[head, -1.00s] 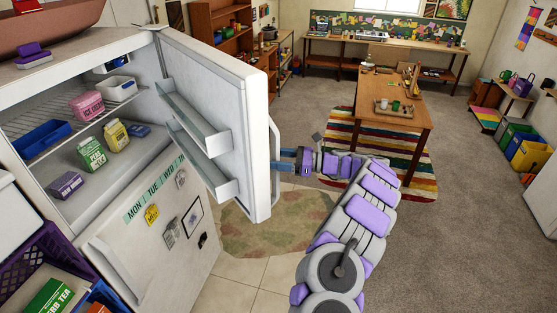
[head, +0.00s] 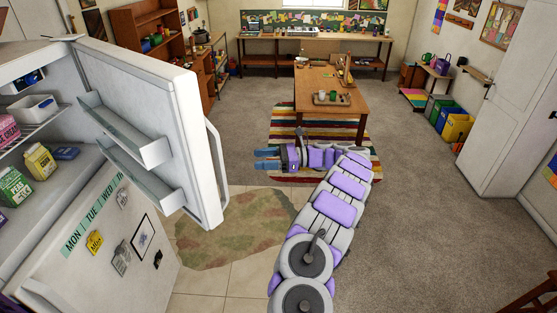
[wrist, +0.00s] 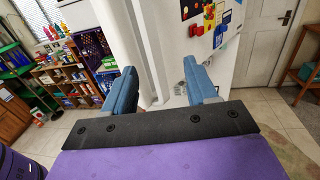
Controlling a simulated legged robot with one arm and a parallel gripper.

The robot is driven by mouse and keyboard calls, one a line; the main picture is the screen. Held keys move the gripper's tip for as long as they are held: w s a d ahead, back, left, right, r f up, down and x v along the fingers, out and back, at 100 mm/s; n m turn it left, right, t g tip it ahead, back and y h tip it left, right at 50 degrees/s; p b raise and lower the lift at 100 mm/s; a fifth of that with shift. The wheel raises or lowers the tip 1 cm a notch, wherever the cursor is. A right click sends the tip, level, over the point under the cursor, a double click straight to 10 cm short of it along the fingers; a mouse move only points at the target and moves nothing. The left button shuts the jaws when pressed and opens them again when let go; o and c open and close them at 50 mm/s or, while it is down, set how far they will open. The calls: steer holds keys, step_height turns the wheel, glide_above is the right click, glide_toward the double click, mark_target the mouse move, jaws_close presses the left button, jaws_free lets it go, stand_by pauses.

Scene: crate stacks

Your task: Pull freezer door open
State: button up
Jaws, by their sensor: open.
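The white freezer door (head: 150,115) stands wide open at the left of the head view, with its shelved inner face showing. Its vertical handle (head: 216,163) is on the door's right side. My gripper (head: 258,160) is to the right of the handle, apart from it, with its blue fingers pointing left toward it. In the wrist view my gripper (wrist: 165,90) is open, with nothing between its two blue fingers. A white upright bar and door edge show beyond and between the fingers.
Inside the compartment are a green carton (head: 14,187), a yellow carton (head: 40,162) and a white bin (head: 35,108). The lower door (head: 100,250) carries magnets and papers. A wooden table (head: 330,90) stands ahead on a striped rug. Carpet at the right is clear.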

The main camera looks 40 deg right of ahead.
steer(key=v, duration=0.5)
steer(key=shift+r+b, duration=0.1)
steer(key=shift+b, duration=0.25)
steer(key=shift+a, duration=0.15)
steer(key=shift+c, duration=0.3)
